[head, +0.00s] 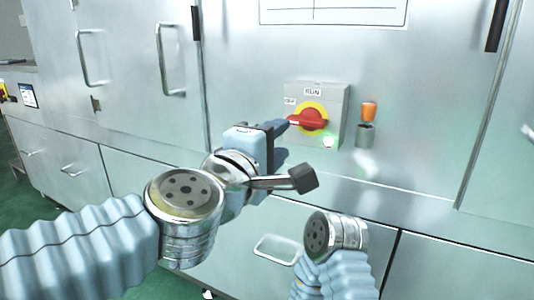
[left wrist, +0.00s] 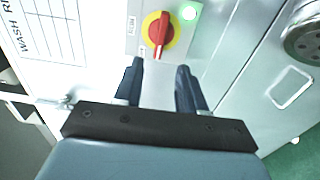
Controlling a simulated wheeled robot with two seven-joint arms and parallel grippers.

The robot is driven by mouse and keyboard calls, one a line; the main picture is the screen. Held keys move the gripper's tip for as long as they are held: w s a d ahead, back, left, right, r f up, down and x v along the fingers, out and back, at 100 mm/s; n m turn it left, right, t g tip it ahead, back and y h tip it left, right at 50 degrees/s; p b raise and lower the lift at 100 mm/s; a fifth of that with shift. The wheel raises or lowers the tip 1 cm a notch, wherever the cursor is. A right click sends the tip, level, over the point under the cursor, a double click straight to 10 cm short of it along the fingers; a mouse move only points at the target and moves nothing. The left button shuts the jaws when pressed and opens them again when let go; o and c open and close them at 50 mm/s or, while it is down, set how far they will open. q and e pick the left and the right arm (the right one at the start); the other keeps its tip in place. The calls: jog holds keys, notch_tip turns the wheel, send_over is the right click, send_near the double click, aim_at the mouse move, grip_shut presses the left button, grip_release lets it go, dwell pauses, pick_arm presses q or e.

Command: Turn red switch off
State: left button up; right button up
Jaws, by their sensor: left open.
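The red switch (head: 308,121) is a rotary handle on a yellow disc, on a grey box fixed to the metal cabinet front. Its handle lies roughly level, one end pointing left. A RUN label is above it and a small label at upper left. My left gripper (head: 281,140) is just left of the switch. In the left wrist view the left gripper (left wrist: 160,68) is open, with two dark blue fingers apart and nothing between them. The red switch (left wrist: 158,34) stands just past the fingertips, its near end about centred on the gap. Contact cannot be told. My right gripper is out of view.
A green lit button (head: 328,142) is at the box's lower right. An orange lamp (head: 369,111) stands right of the box. My right arm (head: 337,235) is at lower right, below the switch.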

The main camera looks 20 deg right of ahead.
pick_arm(q)
jog(key=shift+v, duration=1.75)
jog(key=shift+w, duration=0.1)
jog(key=w+a+f+m+g+y, duration=0.1)
jog(key=w+a+f+y, duration=0.3)
jog(key=f, duration=0.6)
jog(key=w+a+f, duration=0.1)
jog(key=w+f, duration=0.4)
jog(key=f, duration=0.4)
jog(key=w+a+f+m+g+y, duration=0.1)
jog(key=w+a+f+y, duration=0.3)
jog(key=f, duration=0.6)
jog(key=w+a+f+g, duration=0.1)
jog(key=a+f, duration=0.1)
jog(key=f, duration=0.4)
jog(key=a+f+g, duration=0.1)
jog(key=a+f, duration=0.2)
jog(key=f, duration=0.3)
jog(key=s+a+f+m+g+y, duration=0.15)
jog(key=s+a+f, duration=0.3)
jog(key=f, duration=0.45)
jog(key=s+a+f+m+g, duration=0.1)
jog(key=s+a+f+g, duration=0.15)
jog(key=a+f, duration=0.45)
jog(key=s+a+f+m+g, duration=0.2)
jog(key=s+f+g, duration=0.1)
jog(key=s+f, duration=0.8)
jog(key=s, duration=0.2)
jog(key=shift+s+a, duration=0.15)
jog(key=shift+s, duration=0.2)
